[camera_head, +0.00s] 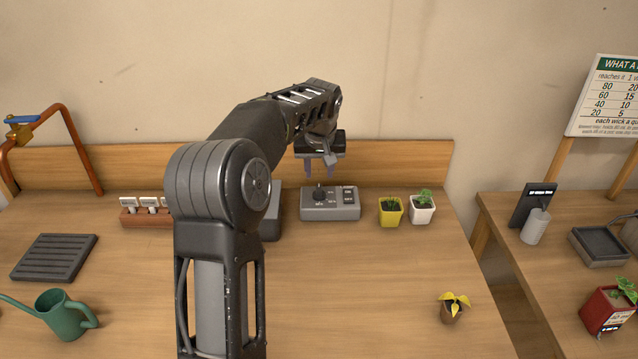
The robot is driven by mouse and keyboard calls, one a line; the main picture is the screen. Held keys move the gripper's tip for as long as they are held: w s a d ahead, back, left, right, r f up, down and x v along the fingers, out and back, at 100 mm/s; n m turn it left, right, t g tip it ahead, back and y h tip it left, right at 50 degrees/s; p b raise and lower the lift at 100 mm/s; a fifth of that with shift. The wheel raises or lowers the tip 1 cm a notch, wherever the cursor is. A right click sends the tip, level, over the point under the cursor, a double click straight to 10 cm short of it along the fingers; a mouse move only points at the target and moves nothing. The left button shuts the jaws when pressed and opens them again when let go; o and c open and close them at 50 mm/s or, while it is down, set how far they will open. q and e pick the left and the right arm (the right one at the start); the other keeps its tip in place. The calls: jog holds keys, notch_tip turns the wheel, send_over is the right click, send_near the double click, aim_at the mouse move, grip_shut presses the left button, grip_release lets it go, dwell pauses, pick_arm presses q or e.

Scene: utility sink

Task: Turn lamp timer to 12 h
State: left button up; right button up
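The lamp timer (346,213) is a grey box at the back of the wooden bench. It has a round dark dial (320,195) on its left half and small pale markings and a panel on its right. The markings are too small to read. My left gripper (321,173) hangs above the dial, pointing down. Its two fingers are apart with nothing visible between them, and their tips appear a little above the dial. My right gripper is not in view.
Yellow (391,214) and white (422,212) plant pots stand right of the timer. My arm partly hides another grey box (271,220) to its left. A labelled rack (147,217), black tray (54,258) and green watering can (64,314) are further left. The front middle is clear.

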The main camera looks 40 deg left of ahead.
aim_at(319, 188)
pick_arm(q)
jog(key=p+x, duration=0.1)
jog(key=x, duration=0.6)
jog(key=shift+w+a+f, duration=0.1)
jog(key=shift+f, duration=0.3)
jog(key=shift+c, duration=0.6)
grip_shut()
